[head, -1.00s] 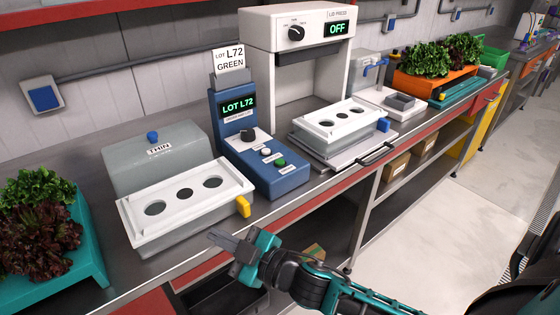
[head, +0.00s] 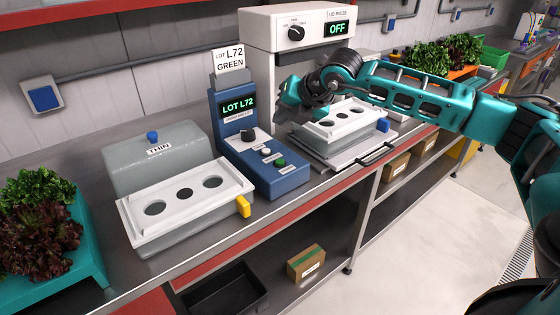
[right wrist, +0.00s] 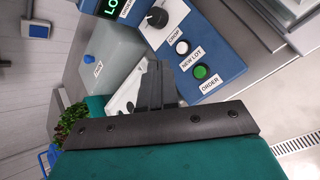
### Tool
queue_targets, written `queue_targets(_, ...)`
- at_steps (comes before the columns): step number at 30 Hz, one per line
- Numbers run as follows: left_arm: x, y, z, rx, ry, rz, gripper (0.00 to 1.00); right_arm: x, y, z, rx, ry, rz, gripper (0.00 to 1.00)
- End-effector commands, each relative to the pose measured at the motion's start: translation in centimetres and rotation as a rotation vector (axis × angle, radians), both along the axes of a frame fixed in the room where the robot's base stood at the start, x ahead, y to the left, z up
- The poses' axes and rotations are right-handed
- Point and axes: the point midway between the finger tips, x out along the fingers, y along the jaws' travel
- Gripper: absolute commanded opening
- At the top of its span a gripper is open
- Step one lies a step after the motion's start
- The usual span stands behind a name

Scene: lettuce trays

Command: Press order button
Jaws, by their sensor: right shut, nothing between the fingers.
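The blue control box (head: 262,172) stands on the counter, with a lit "LOT L72" screen (head: 238,105) and a "LOT L72 GREEN" card on top. In the right wrist view the green button (right wrist: 200,72) is labelled "ORDER" and the white one (right wrist: 182,47) "NEW LOT". My right gripper (head: 281,116) is shut and empty, above and right of the box, apart from the buttons. Its dark fingers (right wrist: 155,85) point towards the box's side in the wrist view. My left gripper is not in view.
A grey "THIN" bin (head: 160,165) and a white tray with holes (head: 205,205) stand left of the box. The lid press (head: 260,32) reads "OFF"; another holed tray (head: 340,135) sits before it. A teal lettuce crate (head: 85,245) is at far left.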

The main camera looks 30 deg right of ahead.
Motion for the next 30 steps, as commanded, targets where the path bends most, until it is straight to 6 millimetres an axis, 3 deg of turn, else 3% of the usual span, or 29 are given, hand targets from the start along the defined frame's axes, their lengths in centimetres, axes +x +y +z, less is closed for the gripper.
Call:
queue_targets(14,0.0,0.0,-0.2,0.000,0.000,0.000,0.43,0.0,-0.2,-0.4,-0.007,-0.001,-0.006,0.00)
queue_targets(27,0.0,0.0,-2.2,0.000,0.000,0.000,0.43,0.0,-0.3,-6.3,-0.007,-0.001,-0.004,0.00)
queue_targets(30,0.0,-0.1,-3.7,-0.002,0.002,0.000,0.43,0.0,-0.2,-7.7,-0.006,-0.003,-0.004,0.00)
